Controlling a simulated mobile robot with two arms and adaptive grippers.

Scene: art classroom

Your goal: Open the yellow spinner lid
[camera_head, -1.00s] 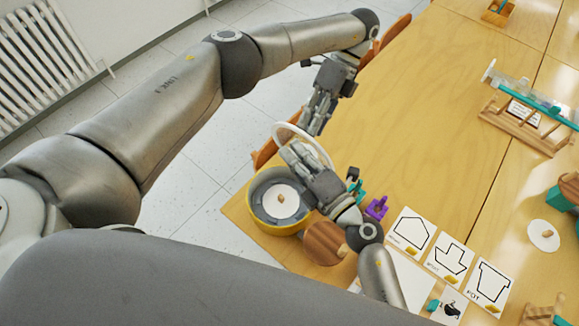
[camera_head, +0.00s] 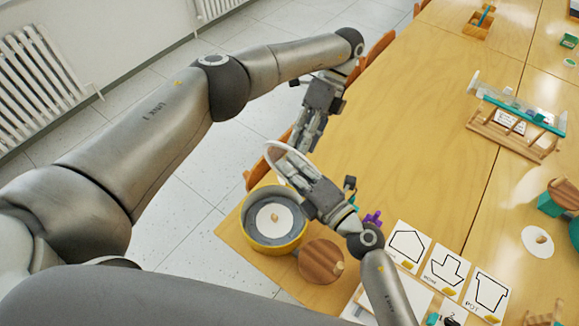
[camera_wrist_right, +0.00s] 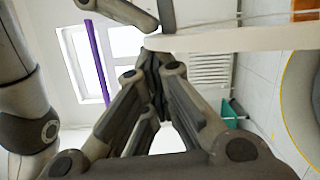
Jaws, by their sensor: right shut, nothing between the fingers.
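The yellow spinner (camera_head: 273,238) is a round yellow tub with a grey inside and a white disc (camera_head: 270,210) bearing a small wooden knob. It stands at the table's left edge in the head view. Its pale, ring-edged lid (camera_head: 272,147) stands raised beyond the tub, leaving the inside uncovered. My right gripper (camera_head: 285,165) is shut and empty, close beside the lid and partly covering it. In the wrist view its fingers (camera_wrist_right: 152,62) meet beneath a pale rim (camera_wrist_right: 240,38), and contact is unclear. My left gripper (camera_head: 300,145) hangs just beyond the lid; its fingertips are unclear.
A round wooden piece (camera_head: 320,260) lies beside the tub. A purple piece (camera_head: 372,218) and drawing cards (camera_head: 445,265) lie to the right. A wooden rack (camera_head: 515,130) stands farther right. The table's middle is clear. Chairs (camera_head: 262,172) line the left edge.

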